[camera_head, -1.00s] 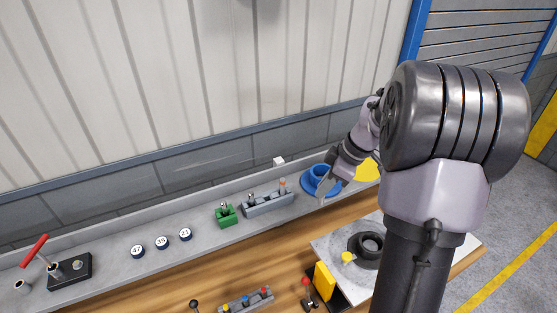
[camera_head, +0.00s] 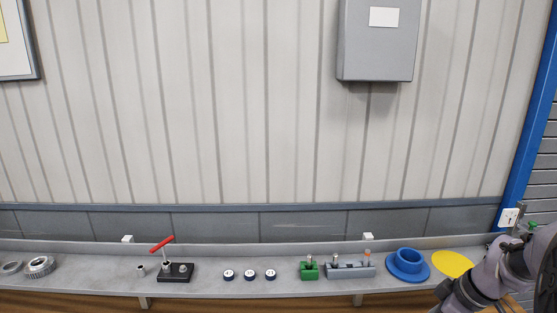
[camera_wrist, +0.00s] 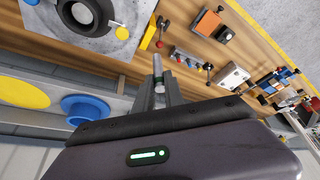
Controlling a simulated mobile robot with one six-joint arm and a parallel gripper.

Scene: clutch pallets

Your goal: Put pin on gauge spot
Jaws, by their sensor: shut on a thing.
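My gripper (camera_wrist: 160,92) is shut on a slim grey metal pin (camera_wrist: 157,66) in the wrist view; the pin sticks out beyond the fingertips. In the head view only part of my arm shows at the lower right, and the pin cannot be made out there. I cannot tell for sure which mark is the gauge spot. A flat yellow disc (camera_head: 453,264) lies on the grey shelf (camera_head: 205,287) at its right end; it also shows in the wrist view (camera_wrist: 22,92). The gripper is apart from it.
A blue flanged cup (camera_head: 407,265) stands left of the disc. Further left are a grey block with pegs (camera_head: 350,271), a green block (camera_head: 309,271), several numbered caps (camera_head: 249,274) and a black block with a red lever (camera_head: 175,273). A wooden bench (camera_wrist: 195,25) holds several fixtures.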

